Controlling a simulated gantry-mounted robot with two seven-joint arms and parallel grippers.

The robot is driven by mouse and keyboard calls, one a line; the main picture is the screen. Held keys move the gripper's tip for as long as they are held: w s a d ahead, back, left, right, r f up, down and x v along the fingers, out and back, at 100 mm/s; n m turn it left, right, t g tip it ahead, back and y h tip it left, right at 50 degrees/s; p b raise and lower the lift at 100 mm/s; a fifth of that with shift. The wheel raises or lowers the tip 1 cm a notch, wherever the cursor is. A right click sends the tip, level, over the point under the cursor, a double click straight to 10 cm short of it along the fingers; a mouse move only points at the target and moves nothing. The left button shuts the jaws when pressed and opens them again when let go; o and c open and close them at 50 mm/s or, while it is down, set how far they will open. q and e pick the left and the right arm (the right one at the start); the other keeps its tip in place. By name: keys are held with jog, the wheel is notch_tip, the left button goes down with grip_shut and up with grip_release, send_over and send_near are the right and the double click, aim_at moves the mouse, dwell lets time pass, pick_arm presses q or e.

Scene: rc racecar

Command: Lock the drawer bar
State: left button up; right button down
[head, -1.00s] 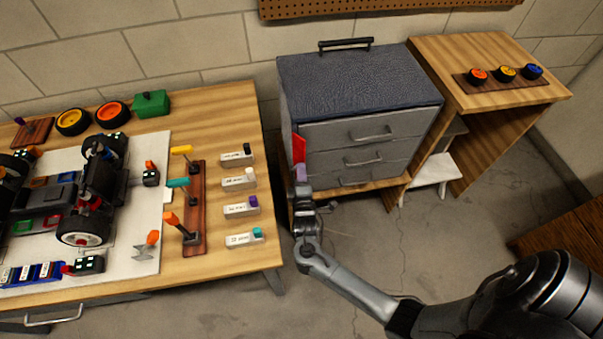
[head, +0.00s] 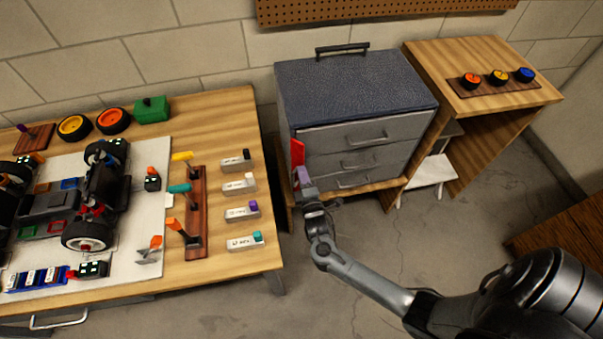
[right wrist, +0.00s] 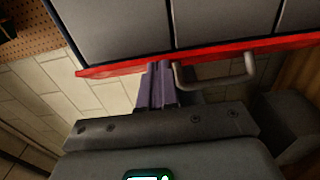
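The drawer bar (head: 298,152) is a red strip along the left front edge of the grey drawer cabinet (head: 385,133). In the right wrist view the red bar (right wrist: 200,56) runs across the frame beside the grey drawer fronts (right wrist: 215,22). A grey loop handle (right wrist: 216,78) shows next to the bar there. My right gripper (head: 301,174) has purple fingers and is at the lower end of the bar. In the right wrist view its fingers (right wrist: 157,82) are close together, beside the handle and at the bar's edge; touch cannot be told. My left gripper is not in view.
The wooden workbench (head: 225,115) with a car, wheels and tools stands close on the left. Bare floor (head: 400,230) lies in front of the cabinet.

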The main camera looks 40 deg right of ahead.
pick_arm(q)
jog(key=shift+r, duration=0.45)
pick_arm(e)
jog(key=d+n+y, duration=0.1)
jog(key=n+y, duration=0.1)
jog(key=y, duration=0.2)
jog(key=w+d+n+t+y, duration=0.1)
jog(key=d+n+y, duration=0.1)
jog(key=n+y, duration=0.1)
jog(key=d+n+t+y, duration=0.1)
jog(key=d+n+y, duration=0.1)
jog(key=y, duration=0.2)
jog(key=shift+w+d+n+y, duration=0.15)
jog(key=shift+n+y, duration=0.15)
jog(key=shift+d, duration=0.1)
jog(key=shift+r, duration=0.1)
